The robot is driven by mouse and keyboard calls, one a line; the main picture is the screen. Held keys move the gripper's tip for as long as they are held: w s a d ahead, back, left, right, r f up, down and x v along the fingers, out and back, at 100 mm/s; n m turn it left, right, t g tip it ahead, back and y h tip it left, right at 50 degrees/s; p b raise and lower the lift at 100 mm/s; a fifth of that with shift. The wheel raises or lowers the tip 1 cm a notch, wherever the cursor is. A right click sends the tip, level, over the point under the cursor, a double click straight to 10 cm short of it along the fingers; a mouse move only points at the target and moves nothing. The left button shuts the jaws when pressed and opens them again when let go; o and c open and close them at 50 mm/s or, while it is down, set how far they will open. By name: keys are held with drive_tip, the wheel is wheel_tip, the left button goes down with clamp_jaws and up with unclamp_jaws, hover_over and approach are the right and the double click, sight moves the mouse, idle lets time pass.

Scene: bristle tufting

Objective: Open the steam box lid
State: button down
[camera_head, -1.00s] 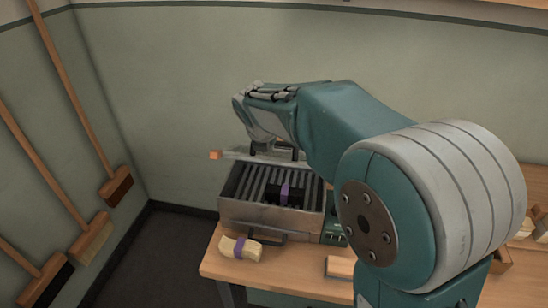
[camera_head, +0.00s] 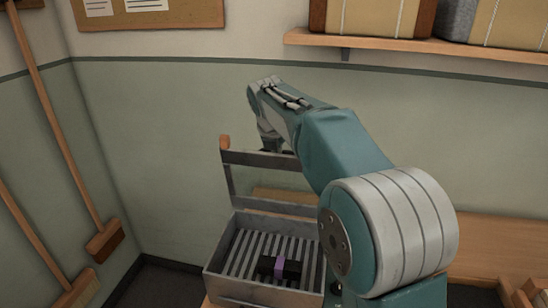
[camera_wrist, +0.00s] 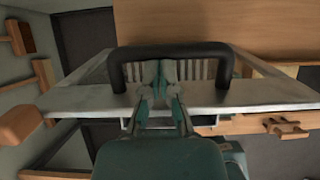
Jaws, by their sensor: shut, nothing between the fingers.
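The steam box (camera_head: 222,252) is a grey metal box with a slatted rack inside, at lower centre in the head view. Its lid (camera_head: 262,159) stands raised at the back, a clear panel with a metal edge and an orange piece at its upper left corner. My gripper (camera_head: 270,147) is at the lid's upper edge, partly hidden by my arm. In the wrist view my gripper (camera_wrist: 160,72) is shut and empty, its fingertips within the outline of the black lid handle (camera_wrist: 172,49), over the lid's metal edge (camera_wrist: 75,98). I cannot tell whether they touch the handle.
A dark bundle with a purple band (camera_head: 279,267) lies on the rack. Brooms (camera_head: 105,240) lean on the left wall. A wooden shelf (camera_head: 400,46) with boxes runs above at right. The wall area left of the lid is clear.

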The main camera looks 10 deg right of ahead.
drive_tip(key=shift+w+d+f+g+y, duration=0.15)
drive_tip(key=shift+w+d+g, duration=0.25)
drive_tip(key=shift+w, duration=0.45)
drive_tip(key=shift+w+d+g+y, duration=0.2)
drive_tip(key=shift+w+g, duration=0.25)
drive_tip(key=shift+w, duration=0.45)
drive_tip(key=shift+w+d+f+g+y, duration=0.2)
drive_tip(key=shift+w+g, duration=0.25)
drive_tip(key=shift+w, duration=0.4)
drive_tip(key=shift+w+r, duration=0.1)
drive_tip(key=shift+r, duration=0.15)
drive_tip(key=s+d+r+m, duration=0.2)
drive_tip(key=s+r+m, duration=0.65)
drive_tip(key=r, duration=0.35)
drive_tip(key=s+d+m+t, duration=0.2)
drive_tip(key=s+m, duration=0.6)
drive_tip(key=s, duration=0.4)
drive_tip(key=s+d+f+m, duration=0.2)
drive_tip(key=s+f+m, duration=1.4)
drive_tip(key=s, duration=0.6)
drive_tip(key=shift+d+f+t+y, duration=0.15)
drive_tip(key=shift+f+t+y, duration=0.25)
drive_tip(key=shift+f, duration=0.5)
